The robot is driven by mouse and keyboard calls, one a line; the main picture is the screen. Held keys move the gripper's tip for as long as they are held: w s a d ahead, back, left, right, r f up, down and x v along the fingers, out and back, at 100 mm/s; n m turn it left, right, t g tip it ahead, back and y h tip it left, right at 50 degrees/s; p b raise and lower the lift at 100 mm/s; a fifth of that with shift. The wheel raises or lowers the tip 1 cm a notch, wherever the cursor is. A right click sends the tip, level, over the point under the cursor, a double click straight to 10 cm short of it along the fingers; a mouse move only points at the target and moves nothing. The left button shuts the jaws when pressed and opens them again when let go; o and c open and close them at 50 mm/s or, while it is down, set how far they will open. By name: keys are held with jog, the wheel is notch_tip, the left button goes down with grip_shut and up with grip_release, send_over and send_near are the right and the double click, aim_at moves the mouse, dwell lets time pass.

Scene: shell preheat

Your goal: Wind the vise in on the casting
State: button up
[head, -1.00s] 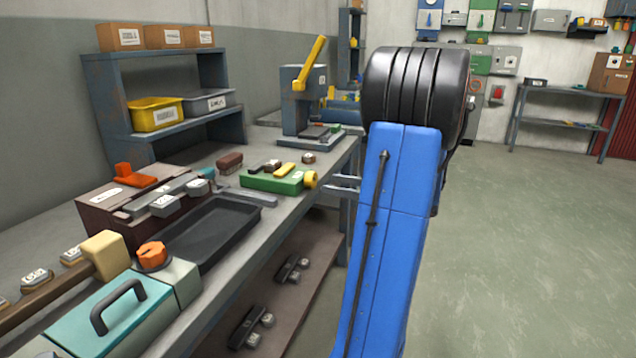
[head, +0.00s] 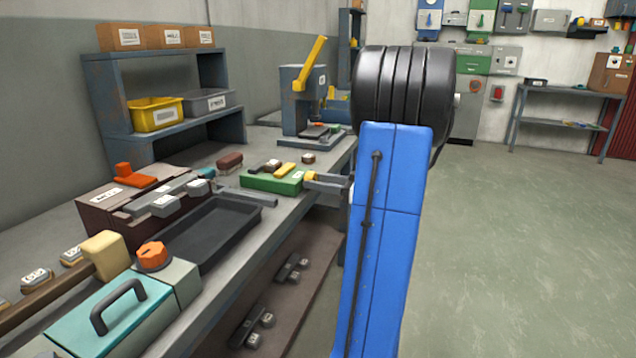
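A small green vise (head: 258,182) sits on the bench near its front edge. A yellow block (head: 286,170) and darker pieces lie on top of it; I cannot tell surely which is the casting. The vise's yellow knob (head: 310,176) faces right, toward the bench edge, and is partly hidden. My gripper (head: 316,182) reaches in from the right with its fingertips at the knob. The fingers seem to lie on either side of it, but whether they press on it does not show. My blue and black arm hides the gripper's base.
A black tray (head: 218,240) and a grey bar lie left of and nearer than the vise. A press with a yellow lever (head: 310,62) stands behind it. A teal box (head: 100,318) is at the near left. Open floor lies to the right.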

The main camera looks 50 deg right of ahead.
jog(key=shift+c, duration=0.9)
jog(key=shift+m, duration=3.1)
jog(key=o, duration=1)
jog(key=shift+o, duration=0.2)
